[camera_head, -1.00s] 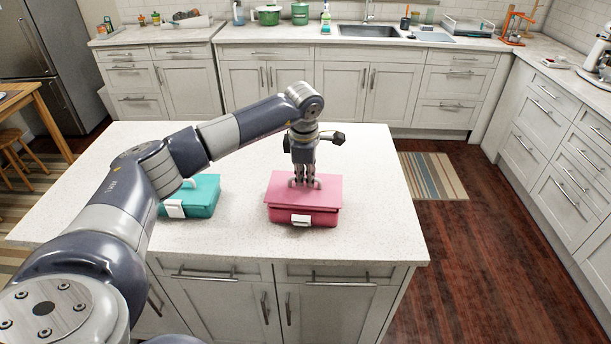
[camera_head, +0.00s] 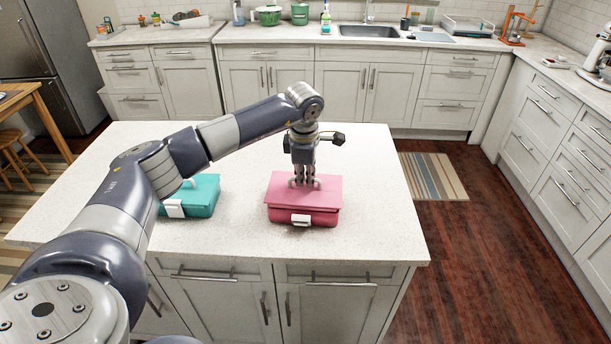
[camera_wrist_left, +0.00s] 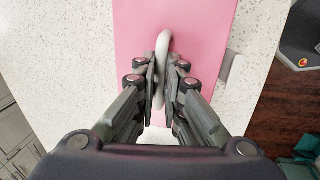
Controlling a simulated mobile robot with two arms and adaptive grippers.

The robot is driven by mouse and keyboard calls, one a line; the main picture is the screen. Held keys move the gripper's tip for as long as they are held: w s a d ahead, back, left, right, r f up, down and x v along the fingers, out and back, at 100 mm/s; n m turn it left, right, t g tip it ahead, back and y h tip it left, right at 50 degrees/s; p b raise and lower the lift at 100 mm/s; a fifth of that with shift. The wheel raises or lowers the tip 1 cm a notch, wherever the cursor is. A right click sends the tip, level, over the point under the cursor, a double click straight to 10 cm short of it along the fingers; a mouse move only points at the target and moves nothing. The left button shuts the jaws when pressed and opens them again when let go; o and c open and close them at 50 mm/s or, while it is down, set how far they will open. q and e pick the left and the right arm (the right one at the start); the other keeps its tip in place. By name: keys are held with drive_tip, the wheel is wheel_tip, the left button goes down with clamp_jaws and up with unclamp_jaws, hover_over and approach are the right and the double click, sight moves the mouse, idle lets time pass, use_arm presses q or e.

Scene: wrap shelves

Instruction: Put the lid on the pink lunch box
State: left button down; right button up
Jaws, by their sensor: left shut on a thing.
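The pink lunch box (camera_head: 304,216) stands on the white island top, with a white latch on its front. The pink lid (camera_head: 325,190) lies over the box and looks level with its rim. Whether it is fully seated I cannot tell. My left gripper (camera_head: 304,182) points straight down over the lid and is shut on the lid's pale handle. In the left wrist view the handle (camera_wrist_left: 162,50) runs between the fingers (camera_wrist_left: 160,85), over the pink lid (camera_wrist_left: 205,35). My right gripper is not in view.
A teal lunch box (camera_head: 203,198) with its lid on stands to the left on the island (camera_head: 375,215), partly behind my left arm. The island top is clear to the right of the pink box. Counters with a sink (camera_head: 368,31) line the back.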

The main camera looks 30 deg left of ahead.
sight(304, 195)
use_arm(q)
drive_tip(key=shift+f+b, duration=0.65)
drive_tip(key=shift+f, duration=0.35)
drive_tip(key=c, duration=1.6)
unclamp_jaws()
drive_tip(key=shift+c, duration=0.2)
drive_tip(key=shift+r, duration=0.15)
wheel_tip(304, 195, up, 12)
drive_tip(key=s+d, duration=0.1)
drive_tip(key=s, duration=0.1)
drive_tip(key=shift+f, duration=0.2)
